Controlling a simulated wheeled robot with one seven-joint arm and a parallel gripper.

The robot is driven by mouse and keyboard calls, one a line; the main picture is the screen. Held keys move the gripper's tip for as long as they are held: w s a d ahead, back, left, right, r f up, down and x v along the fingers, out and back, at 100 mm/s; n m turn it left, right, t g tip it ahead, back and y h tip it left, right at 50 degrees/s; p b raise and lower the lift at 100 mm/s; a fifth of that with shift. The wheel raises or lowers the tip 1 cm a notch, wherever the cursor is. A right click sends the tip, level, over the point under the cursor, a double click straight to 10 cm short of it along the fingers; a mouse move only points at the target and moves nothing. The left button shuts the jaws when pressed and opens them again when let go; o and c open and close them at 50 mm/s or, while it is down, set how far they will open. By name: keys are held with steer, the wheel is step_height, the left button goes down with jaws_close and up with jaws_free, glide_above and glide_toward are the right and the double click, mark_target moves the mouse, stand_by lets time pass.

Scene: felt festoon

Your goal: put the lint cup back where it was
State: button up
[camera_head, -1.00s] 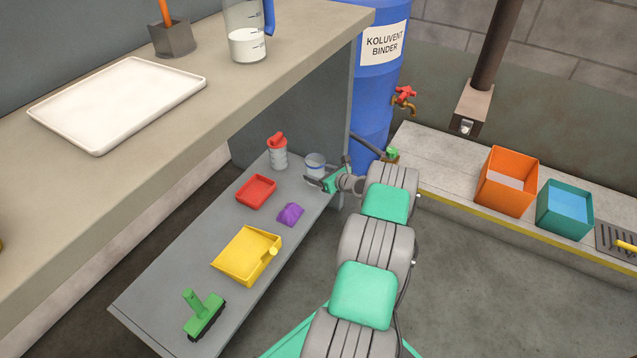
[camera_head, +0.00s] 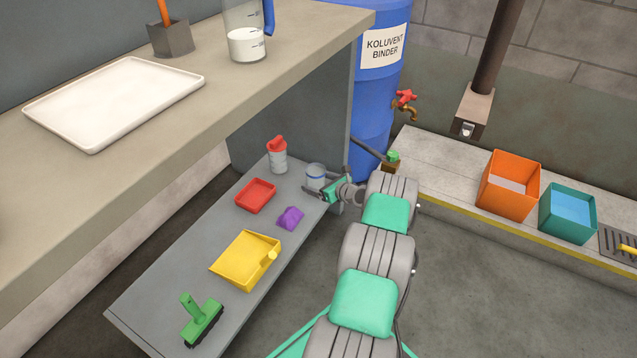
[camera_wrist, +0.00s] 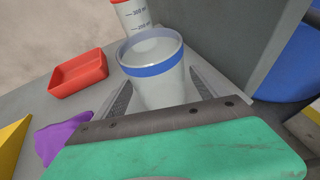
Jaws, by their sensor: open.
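The lint cup, a pale translucent cup with a blue band (camera_head: 316,172), stands upright on the right end of the grey shelf (camera_head: 170,270). In the wrist view the cup (camera_wrist: 157,92) is in the middle, with its rim facing up. My gripper (camera_head: 322,186) is open at the cup. In the wrist view its two dark fingers (camera_wrist: 160,95) lie on either side of the cup, apart from each other. The cup's lower part is hidden behind my gripper's body, so I cannot tell whether a finger touches it.
A red-lidded shaker (camera_head: 278,157), a red tray (camera_head: 256,195), a purple lump (camera_head: 290,218), a yellow dustpan (camera_head: 245,258) and a green brush (camera_head: 203,322) share the shelf. A grey panel stands behind the cup, with a blue barrel (camera_head: 372,120) beyond. The worktop (camera_head: 190,115) overhangs the shelf.

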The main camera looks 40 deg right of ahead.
steer(key=shift+r+p, duration=0.3)
steer(key=shift+r, duration=0.1)
steer(key=p+v, duration=0.4)
steer(key=v, duration=0.8)
steer(key=shift+f, duration=0.25)
